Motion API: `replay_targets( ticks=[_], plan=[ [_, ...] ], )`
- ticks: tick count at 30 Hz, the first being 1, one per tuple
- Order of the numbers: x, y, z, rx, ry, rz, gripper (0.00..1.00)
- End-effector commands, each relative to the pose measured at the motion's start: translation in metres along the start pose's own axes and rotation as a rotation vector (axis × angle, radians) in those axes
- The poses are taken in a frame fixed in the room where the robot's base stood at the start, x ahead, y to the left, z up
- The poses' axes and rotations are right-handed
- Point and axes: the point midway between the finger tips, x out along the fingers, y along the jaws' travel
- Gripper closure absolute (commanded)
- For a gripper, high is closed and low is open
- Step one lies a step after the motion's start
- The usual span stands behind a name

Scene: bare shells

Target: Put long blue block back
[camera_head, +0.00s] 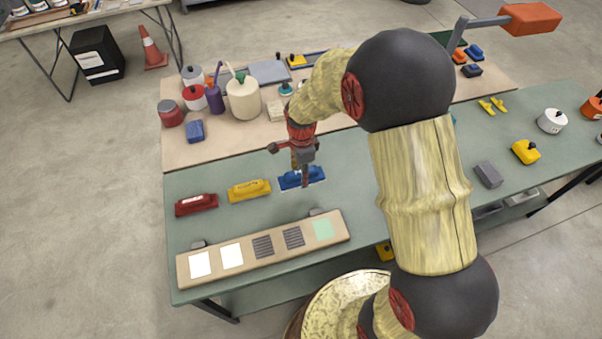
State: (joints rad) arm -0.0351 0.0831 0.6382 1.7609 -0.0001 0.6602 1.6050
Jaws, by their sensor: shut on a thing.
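The long blue block (289,181) is on the green table (240,212), in line with a yellow block (249,190) and a red block (196,205) to its left. My gripper (304,174) points down over the middle of the blue block and is shut on it. The fingers hide part of the block's top. I cannot tell whether the block touches the table or is slightly raised.
A tan board (216,248) with white, dark grey and green squares lies in front of the blocks. Jars and a cream jug (243,98) stand behind on a tan surface. A grey block (488,174) and yellow block (525,152) lie right of my arm.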

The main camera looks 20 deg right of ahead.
Motion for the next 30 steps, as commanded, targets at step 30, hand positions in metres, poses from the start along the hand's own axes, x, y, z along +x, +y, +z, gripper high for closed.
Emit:
replay_targets(
  ticks=[30],
  plan=[
    [0.098,-0.068,-0.017,0.000,0.000,-0.002,0.83]
  ],
)
